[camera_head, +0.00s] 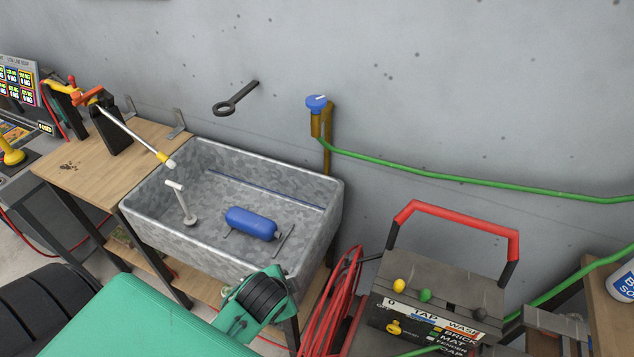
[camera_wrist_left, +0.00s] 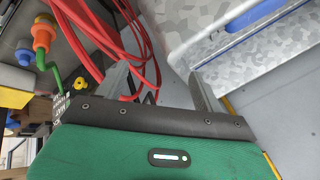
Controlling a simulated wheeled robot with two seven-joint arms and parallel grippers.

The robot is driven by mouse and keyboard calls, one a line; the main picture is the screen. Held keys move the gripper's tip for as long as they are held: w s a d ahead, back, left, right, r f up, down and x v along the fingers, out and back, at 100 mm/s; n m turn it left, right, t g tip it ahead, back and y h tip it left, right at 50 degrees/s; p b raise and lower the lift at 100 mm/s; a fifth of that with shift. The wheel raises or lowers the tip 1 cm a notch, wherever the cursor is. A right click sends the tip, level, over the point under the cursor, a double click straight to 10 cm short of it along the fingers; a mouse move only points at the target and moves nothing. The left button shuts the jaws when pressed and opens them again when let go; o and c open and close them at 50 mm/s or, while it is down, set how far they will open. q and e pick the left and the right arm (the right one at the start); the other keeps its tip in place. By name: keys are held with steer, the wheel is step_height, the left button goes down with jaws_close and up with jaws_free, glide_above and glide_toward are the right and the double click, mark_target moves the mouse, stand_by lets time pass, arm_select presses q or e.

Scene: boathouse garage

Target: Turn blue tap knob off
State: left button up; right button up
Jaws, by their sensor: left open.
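The blue tap knob (camera_head: 316,102) sits on top of a brass tap (camera_head: 316,125) on the grey wall, above and right of the sink. A green hose (camera_head: 450,180) runs from the tap to the right. My left arm reaches in from the bottom of the head view, low in front of the sink and well below the knob; its fingers cannot be made out there. In the left wrist view my left gripper (camera_wrist_left: 162,88) is open with nothing between its fingers. The knob does not show in that view. My right gripper is not in view.
A galvanised sink (camera_head: 150,212) holds a blue cylinder (camera_head: 251,223). A wooden bench (camera_head: 90,178) stands left of it. A dark case with a red handle (camera_head: 460,222) and coiled red hose (camera_head: 340,300) stand at right. The wall around the tap is clear.

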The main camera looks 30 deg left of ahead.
arm_select(q)
steer(key=w+a+r+m+t+y, duration=0.35)
steer(key=w+r+m+t, duration=0.25)
steer(key=w+r+m, duration=0.75)
steer(key=m+t+p, duration=0.1)
steer(key=m+t, duration=0.4)
steer(key=m, duration=0.6)
glide_toward(318, 96)
steer(key=shift+y, duration=0.35)
steer(key=p+x, duration=0.1)
steer(key=x, duration=0.4)
steer(key=p+x, duration=0.1)
steer(key=x, duration=0.2)
steer(key=shift+w+f+p, duration=0.15)
steer(key=shift+f+p, duration=0.15)
steer(key=shift+p, duration=0.05)
steer(key=shift+x, duration=0.9)
steer(key=shift+f, duration=0.1)
steer(key=shift+c, duration=0.4)
steer(key=c, duration=0.8)
steer(key=shift+c, duration=0.2)
steer(key=shift+p, duration=0.3)
